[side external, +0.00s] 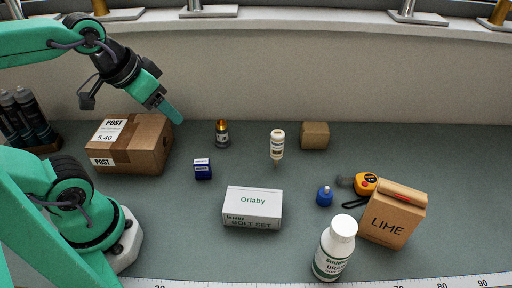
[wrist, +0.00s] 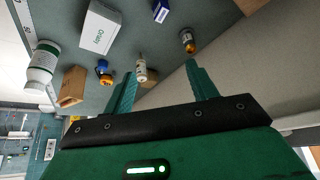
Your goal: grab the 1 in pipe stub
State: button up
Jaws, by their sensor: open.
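I cannot pick out a thing that is clearly a 1 in pipe stub in either view. A small dark grey piece (side external: 344,181) lies just left of the yellow tape measure (side external: 365,184) in the side view, too small to name. My gripper (side external: 174,113) is raised at the upper left, close to the right end of the POST carton (side external: 150,142) in the picture. In the wrist view my gripper (wrist: 160,70) has its two green fingers spread apart, with nothing held between them.
On the bench are an amber-topped bottle (side external: 222,133), blue box (side external: 202,169), white tube (side external: 277,145), cardboard cube (side external: 315,136), Orlaby box (side external: 252,209), blue bottle (side external: 324,196), LIME box (side external: 392,217) and white bottle (side external: 335,249). Clear bench lies at the right rear.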

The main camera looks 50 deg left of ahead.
jog(key=g, duration=0.5)
send_over(222, 133)
jog(key=a, duration=0.1)
jog(key=f, duration=1.5)
jog(key=shift+w, duration=0.35)
jog(key=shift+w+a+f+g, duration=0.15)
jog(key=shift+f+g, duration=0.15)
jog(key=shift+f, duration=0.15)
jog(key=shift+f, duration=1.3)
jog(key=shift+f, duration=0.1)
jog(key=shift+f, duration=2.5)
